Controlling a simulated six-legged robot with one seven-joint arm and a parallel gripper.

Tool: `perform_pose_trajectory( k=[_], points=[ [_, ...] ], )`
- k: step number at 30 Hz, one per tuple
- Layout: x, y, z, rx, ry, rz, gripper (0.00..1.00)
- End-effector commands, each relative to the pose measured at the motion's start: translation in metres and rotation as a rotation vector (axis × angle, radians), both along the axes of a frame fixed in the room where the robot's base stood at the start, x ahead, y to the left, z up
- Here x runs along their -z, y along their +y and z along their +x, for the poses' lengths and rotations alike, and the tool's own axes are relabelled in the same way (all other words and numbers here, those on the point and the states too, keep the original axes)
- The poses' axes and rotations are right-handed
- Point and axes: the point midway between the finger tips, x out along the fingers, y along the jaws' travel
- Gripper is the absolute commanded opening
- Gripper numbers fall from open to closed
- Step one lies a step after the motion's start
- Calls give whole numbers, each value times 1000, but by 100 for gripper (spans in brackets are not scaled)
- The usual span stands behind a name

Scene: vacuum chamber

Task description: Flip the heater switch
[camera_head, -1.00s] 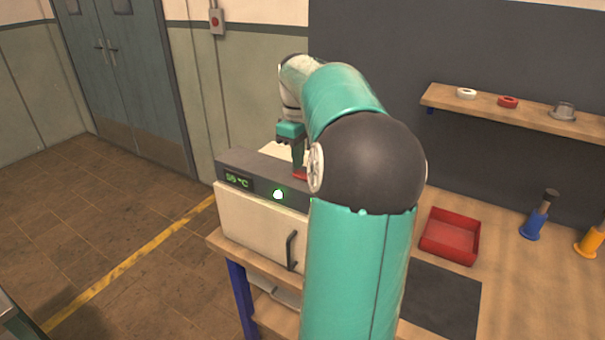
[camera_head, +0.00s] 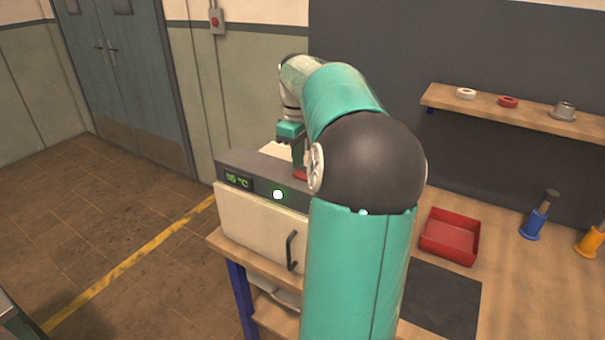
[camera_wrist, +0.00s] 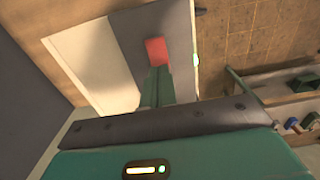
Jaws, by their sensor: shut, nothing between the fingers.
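The heater is a pale box with a grey top panel (camera_head: 262,178), standing on the left end of the wooden bench. Its front carries a green temperature display (camera_head: 237,180) and a lit round lamp (camera_head: 278,195). A red switch (camera_head: 300,174) sits on the panel, partly hidden by my arm in the head view. In the wrist view the red switch (camera_wrist: 155,49) shows just beyond my fingertips. My gripper (camera_head: 298,165) points down with its fingers together and empty, at the switch. The wrist view also shows my gripper (camera_wrist: 159,72); I cannot tell whether it touches the switch.
A black handle (camera_head: 291,251) is on the heater's front door. A red tray (camera_head: 450,236) and blue and orange cylindrical parts stand on the bench to the right. A wall shelf (camera_head: 515,116) holds small rings. Floor left of the bench is open.

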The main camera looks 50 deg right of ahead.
Motion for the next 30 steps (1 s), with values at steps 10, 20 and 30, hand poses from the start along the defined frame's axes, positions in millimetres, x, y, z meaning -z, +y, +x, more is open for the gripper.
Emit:
perform_pose_trajectory(
  k=[10,20,30],
  points=[
    [0,0,0,0,0,0,0],
    [4,0,0,0,0,0,0],
    [9,0,0,0,0,0,0]
  ],
)
